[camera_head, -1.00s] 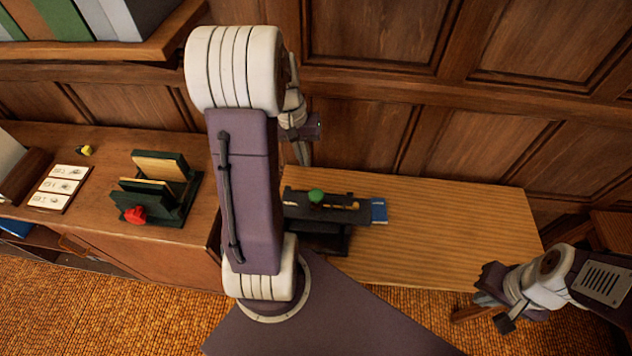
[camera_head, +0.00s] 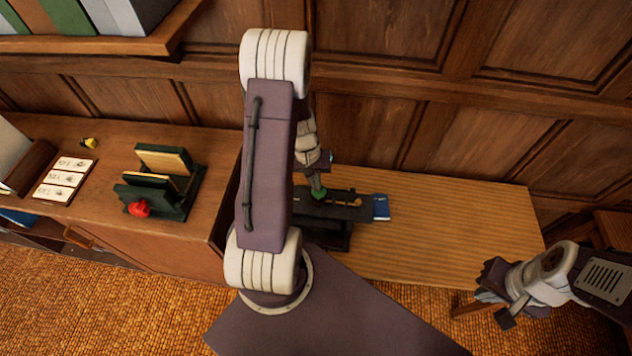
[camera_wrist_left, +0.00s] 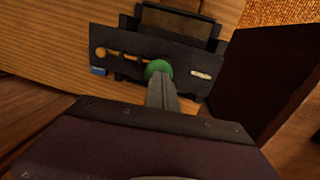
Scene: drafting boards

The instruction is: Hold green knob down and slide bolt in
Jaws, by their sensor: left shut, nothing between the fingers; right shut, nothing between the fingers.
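The green knob (camera_head: 319,196) sits on the dark bolt fixture (camera_head: 336,212) on the wooden table. My left gripper (camera_head: 317,188) is shut and empty, pointing down with its tips at the knob. In the left wrist view the fingertips (camera_wrist_left: 159,82) overlap the green knob (camera_wrist_left: 158,67); I cannot tell whether it is pressed down. The brass bolt (camera_wrist_left: 125,56) lies along the fixture, with its round end (camera_wrist_left: 101,52) away from the knob. It shows small in the head view (camera_head: 352,203). My right gripper (camera_head: 490,297) is shut and empty, off the table's front right corner.
A blue piece (camera_head: 381,207) sits at the fixture's right end. The table (camera_head: 450,230) is clear to the right. On the left cabinet stand a green stand with a red knob (camera_head: 139,208) and a card with drawings (camera_head: 66,179). A panelled wall stands behind.

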